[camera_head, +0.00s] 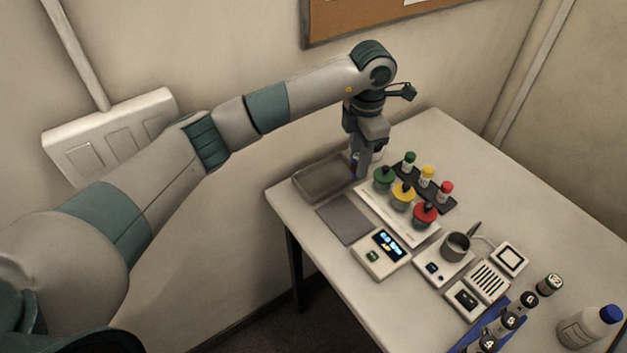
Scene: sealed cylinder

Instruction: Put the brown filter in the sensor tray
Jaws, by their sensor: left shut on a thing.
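My left gripper (362,170) points down over the far left part of the table, at the right end of a shallow grey tray (312,190). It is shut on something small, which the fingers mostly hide. A bit of blue shows beside the fingers, but I cannot tell whether it belongs to the held thing. I cannot make out a brown filter anywhere, and no tray is clearly marked as the sensor tray. My right gripper is not in view.
Jars with green, yellow and red lids (403,195) stand close to the right of the gripper, with matching vials behind. The table's right is clear.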

